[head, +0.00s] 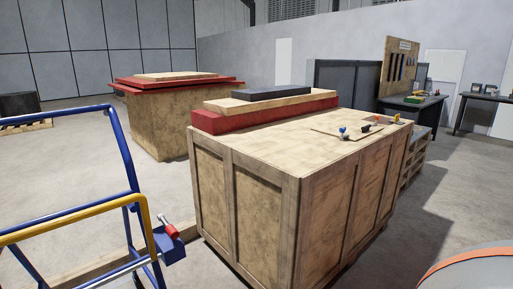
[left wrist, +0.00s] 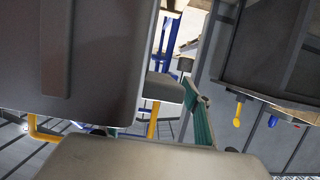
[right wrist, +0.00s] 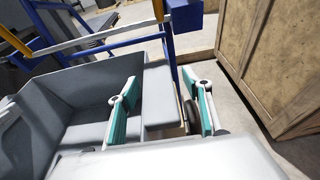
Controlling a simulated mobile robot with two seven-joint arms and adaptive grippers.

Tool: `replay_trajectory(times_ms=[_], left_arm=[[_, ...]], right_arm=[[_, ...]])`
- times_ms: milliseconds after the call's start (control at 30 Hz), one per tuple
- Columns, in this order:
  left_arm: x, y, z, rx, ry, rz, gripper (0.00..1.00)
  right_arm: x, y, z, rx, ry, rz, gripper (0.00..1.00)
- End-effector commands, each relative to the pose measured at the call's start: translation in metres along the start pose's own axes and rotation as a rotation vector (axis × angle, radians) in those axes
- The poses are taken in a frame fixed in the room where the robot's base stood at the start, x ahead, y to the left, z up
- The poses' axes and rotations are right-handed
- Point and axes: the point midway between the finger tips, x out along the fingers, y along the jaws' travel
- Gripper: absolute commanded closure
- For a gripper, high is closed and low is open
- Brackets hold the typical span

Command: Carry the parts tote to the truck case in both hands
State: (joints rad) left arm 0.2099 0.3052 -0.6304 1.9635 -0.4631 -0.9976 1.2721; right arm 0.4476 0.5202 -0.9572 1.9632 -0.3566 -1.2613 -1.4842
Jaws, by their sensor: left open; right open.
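The grey parts tote (right wrist: 70,105) shows in the right wrist view, with its open inside at the left. My right gripper (right wrist: 160,88) is open, its two teal-padded fingers on either side of a grey ledge at the tote's end; I cannot tell whether they touch it. In the left wrist view, a large grey surface (left wrist: 70,50), probably the tote, fills the left. My left gripper (left wrist: 199,115) is open; one green-padded finger shows beside a grey ledge, and the other is hidden. Neither the tote nor the grippers show in the head view. No truck case can be identified for certain.
A large wooden crate (head: 300,170) with boards and small tools on top stands ahead. Another crate (head: 170,130) stands behind it. A blue cart frame (head: 128,160) with a yellow rail is at the left. Benches (head: 415,104) stand far right. Open floor lies at the left.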

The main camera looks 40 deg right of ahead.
Motion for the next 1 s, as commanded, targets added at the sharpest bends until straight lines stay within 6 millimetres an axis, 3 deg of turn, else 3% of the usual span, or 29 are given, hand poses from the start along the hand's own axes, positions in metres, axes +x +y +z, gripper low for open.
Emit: replay_trajectory(times_ms=[33,67,100,333,400,433,1000], left_arm=[[-0.0002,0.0006,0.0004,-0.001,-0.001,0.001,0.40],[-0.0003,0.0008,0.0004,-0.001,-0.001,0.002,0.32],[-0.0003,0.0011,0.0006,-0.001,-0.001,0.002,0.31],[-0.0005,0.0019,0.0009,-0.002,-0.002,0.004,0.31],[-0.0006,0.0019,0.0025,-0.002,-0.005,0.004,0.31],[-0.0006,0.0020,0.0024,-0.002,-0.004,0.004,0.31],[-0.0006,0.0023,0.0011,-0.003,-0.002,0.005,0.31]], right_arm=[[-0.0003,0.0007,-0.0005,0.001,0.001,0.001,0.50],[-0.0003,0.0009,-0.0006,0.001,0.001,0.002,0.50],[-0.0004,0.0011,-0.0007,0.001,0.001,0.002,0.50],[-0.0007,0.0019,-0.0011,0.002,0.002,0.004,0.50],[-0.0008,0.0020,-0.0027,0.002,0.005,0.005,0.32],[-0.0008,0.0020,-0.0026,0.002,0.005,0.005,0.31],[-0.0007,0.0023,-0.0014,0.003,0.003,0.005,0.31]])
